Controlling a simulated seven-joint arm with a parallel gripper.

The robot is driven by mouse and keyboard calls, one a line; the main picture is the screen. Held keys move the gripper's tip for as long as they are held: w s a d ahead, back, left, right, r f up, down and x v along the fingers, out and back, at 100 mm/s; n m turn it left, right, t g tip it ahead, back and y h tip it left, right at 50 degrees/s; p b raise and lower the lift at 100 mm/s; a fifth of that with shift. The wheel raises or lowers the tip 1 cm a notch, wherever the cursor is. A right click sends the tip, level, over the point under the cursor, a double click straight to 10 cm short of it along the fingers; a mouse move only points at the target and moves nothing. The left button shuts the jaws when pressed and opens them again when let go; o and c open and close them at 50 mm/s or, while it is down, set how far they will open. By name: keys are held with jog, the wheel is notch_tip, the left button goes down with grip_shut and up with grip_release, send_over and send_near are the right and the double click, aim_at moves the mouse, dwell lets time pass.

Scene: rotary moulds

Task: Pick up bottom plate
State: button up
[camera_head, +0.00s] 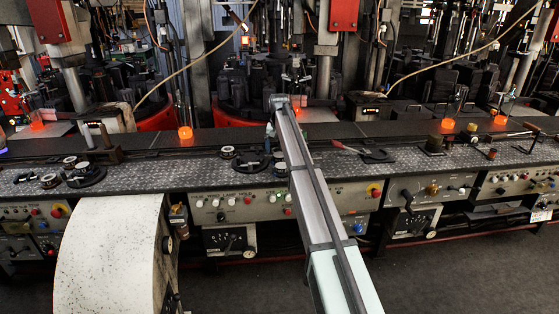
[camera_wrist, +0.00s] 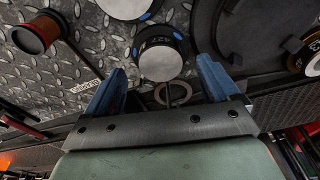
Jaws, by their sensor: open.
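My gripper (camera_wrist: 160,82) is open in the wrist view, its two blue fingers spread with nothing held between them. A short dark round piece (camera_wrist: 158,62) with a pale face and blue marks lies just beyond the fingertips. A small ring (camera_wrist: 174,94) shows between the fingers. A large dark flat plate (camera_wrist: 232,28) lies beyond the right finger. I cannot tell for sure which piece is the bottom plate. In the head view, a dark flat plate (camera_head: 251,162) lies on the worktop among small round pieces. I cannot make out the gripper there.
The diamond-patterned worktop (camera_head: 200,173) carries another dark plate (camera_head: 88,178) at left and one at right (camera_head: 378,155). Machinery and orange lamps (camera_head: 185,132) stand behind.

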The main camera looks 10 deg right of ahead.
aim_at(280, 155)
notch_tip(280, 155, down, 2)
jog(key=shift+w+f, duration=0.15)
jog(key=shift+f, duration=0.1)
jog(key=c, duration=1.4)
jog(key=shift+o, duration=0.2)
jog(key=shift+r, duration=0.15)
notch_tip(280, 155, up, 10)
jog(key=a+r, duration=0.3)
jog(key=a, duration=0.9)
jog(key=shift+a+r, duration=0.15)
jog(key=shift+r, duration=0.1)
